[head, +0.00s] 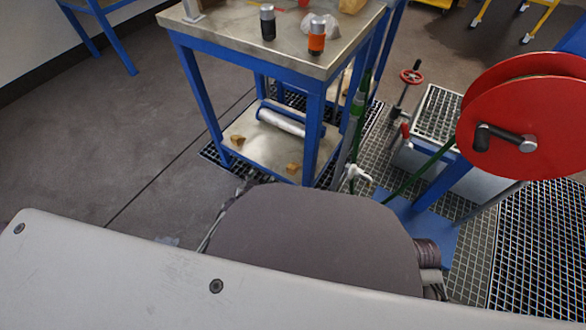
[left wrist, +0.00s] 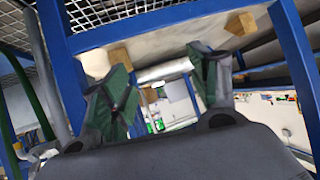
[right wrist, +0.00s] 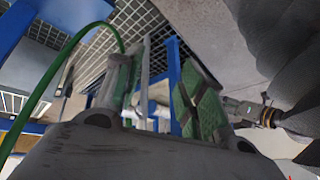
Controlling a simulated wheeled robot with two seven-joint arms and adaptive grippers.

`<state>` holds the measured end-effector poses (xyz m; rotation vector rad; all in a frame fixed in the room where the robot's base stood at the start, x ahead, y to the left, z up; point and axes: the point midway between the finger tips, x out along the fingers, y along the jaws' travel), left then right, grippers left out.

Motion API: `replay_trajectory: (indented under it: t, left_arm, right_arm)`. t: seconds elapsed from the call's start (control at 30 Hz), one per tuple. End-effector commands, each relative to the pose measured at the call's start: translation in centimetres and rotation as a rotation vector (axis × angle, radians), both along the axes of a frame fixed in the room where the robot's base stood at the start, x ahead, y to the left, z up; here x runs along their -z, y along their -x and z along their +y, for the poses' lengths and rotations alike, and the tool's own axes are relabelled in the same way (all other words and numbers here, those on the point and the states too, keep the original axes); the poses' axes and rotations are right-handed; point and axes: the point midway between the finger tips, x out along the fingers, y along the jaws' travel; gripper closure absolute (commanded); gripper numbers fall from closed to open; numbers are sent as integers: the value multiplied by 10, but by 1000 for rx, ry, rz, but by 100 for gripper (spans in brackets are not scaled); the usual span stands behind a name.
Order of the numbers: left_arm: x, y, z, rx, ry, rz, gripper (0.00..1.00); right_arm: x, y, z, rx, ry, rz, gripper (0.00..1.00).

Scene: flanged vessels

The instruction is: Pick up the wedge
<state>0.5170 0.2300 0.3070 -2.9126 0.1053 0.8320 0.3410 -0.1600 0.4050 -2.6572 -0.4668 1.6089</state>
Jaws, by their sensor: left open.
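Two small tan wooden wedge-like blocks sit on the lower shelf of the blue-framed table in the head view: one at the left (head: 237,140) and one at the front right (head: 292,168). In the left wrist view one block (left wrist: 119,56) shows beyond the left finger and another (left wrist: 241,23) at upper right. My left gripper (left wrist: 158,75) is open and empty, facing the shelf, apart from both blocks. My right gripper (right wrist: 158,75) is open and empty, facing grating and blue frame parts. Neither gripper's fingers show clearly in the head view.
A silvery roll (head: 283,122) lies on the lower shelf (head: 265,149) behind the blocks. Blue table legs (head: 313,135) frame the shelf. A red reel (head: 525,110) is at right.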

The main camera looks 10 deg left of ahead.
Motion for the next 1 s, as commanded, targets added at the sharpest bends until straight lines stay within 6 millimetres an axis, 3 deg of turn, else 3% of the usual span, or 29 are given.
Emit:
replay_trajectory:
  t: [0.53,1.0]
  left_arm:
    - [37,-18,-18,103,64,-260,39]
    - [55,-2,-40,225,162,-461,39]
  right_arm:
    - [21,2,22,5,-92,-57,60]
    - [37,5,36,26,-166,-102,60]
